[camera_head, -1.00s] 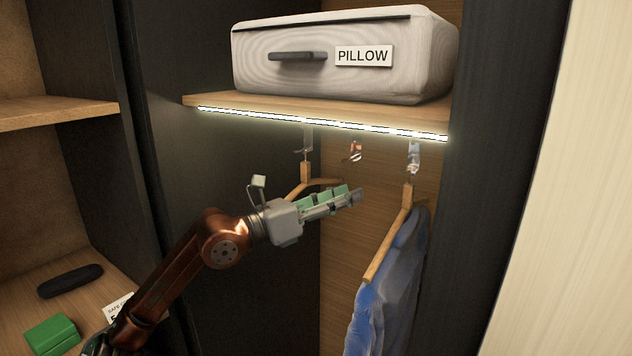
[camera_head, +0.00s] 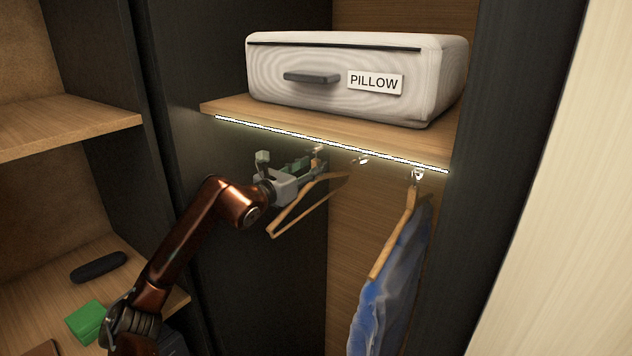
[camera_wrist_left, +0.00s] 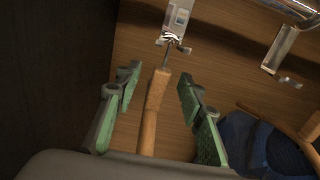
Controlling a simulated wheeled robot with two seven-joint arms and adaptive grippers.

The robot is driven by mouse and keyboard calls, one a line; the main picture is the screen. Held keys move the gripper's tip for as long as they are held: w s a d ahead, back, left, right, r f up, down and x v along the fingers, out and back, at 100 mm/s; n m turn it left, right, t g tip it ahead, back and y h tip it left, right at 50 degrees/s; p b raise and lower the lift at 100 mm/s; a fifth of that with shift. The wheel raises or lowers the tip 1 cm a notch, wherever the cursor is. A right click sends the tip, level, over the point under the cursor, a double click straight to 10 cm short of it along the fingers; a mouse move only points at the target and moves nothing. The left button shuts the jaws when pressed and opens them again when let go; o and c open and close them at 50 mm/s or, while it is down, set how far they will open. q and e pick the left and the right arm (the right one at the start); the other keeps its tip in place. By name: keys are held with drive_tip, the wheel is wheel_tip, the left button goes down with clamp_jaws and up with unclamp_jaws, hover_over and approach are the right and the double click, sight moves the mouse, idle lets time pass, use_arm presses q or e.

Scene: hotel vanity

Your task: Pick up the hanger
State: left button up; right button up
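A bare wooden hanger (camera_head: 308,205) hangs below the lit shelf, left of a second hanger that carries blue clothing. My left gripper (camera_head: 296,168) is at the neck of the bare hanger, just under the shelf. In the left wrist view, the hanger's wooden neck (camera_wrist_left: 153,105) stands between the two green finger pads of my left gripper (camera_wrist_left: 155,85), with a gap on both sides. The fingers are open. The hanger's metal hook meets a metal holder (camera_wrist_left: 178,18) above. My right gripper is in neither view.
The wooden shelf (camera_head: 225,107) with a pillow bag (camera_head: 330,80) is right above the gripper. The blue clothing (camera_head: 385,300) hangs to the right on its own hanger (camera_head: 394,240). A dark panel (camera_head: 260,290) stands left. A green box (camera_head: 86,322) lies on the lower left shelf.

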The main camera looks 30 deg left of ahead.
use_arm(q)
drive_tip(key=shift+w+d+f, duration=0.1)
drive_tip(key=shift+w, duration=1.05)
drive_tip(key=shift+s, duration=0.15)
drive_tip(key=shift+c, duration=0.9)
clamp_jaws()
